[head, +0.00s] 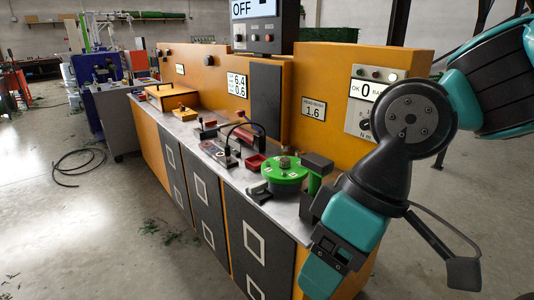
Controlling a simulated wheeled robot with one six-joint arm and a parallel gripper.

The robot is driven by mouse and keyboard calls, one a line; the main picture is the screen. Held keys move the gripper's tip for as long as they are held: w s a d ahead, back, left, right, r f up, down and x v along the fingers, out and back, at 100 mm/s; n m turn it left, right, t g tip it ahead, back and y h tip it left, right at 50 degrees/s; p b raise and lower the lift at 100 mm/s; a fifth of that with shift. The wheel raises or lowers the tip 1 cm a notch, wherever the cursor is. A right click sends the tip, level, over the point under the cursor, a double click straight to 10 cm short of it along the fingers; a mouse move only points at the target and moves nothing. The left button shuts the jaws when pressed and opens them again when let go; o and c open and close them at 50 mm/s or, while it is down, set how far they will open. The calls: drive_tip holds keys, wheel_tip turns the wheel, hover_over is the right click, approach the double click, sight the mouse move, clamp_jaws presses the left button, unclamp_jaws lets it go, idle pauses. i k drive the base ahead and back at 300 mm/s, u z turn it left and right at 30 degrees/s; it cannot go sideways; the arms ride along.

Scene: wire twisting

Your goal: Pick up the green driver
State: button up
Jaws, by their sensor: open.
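A green upright piece with a dark block-shaped top (314,182) stands at the near right end of the bench, and it looks like the green driver. Its lower part meets a dark block, and my arm partly covers that area. My gripper (326,262) hangs at the lower right, in front of the bench's near end, lower in the picture than the driver and apart from it. It is open, and I see nothing held in it. Its fingertips are hard to make out.
A round green fixture (285,172) with a metal centre sits just left of the driver. An orange panel (335,68) rises behind. The floor (115,220) to the left is mostly clear, with a black cable (75,172).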

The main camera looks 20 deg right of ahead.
sight(319, 167)
drive_tip(key=z, duration=0.1)
drive_tip(key=k, duration=0.4)
drive_tip(key=z, duration=1.2)
drive_tip(key=i, duration=1.05)
drive_tip(key=u, duration=0.4)
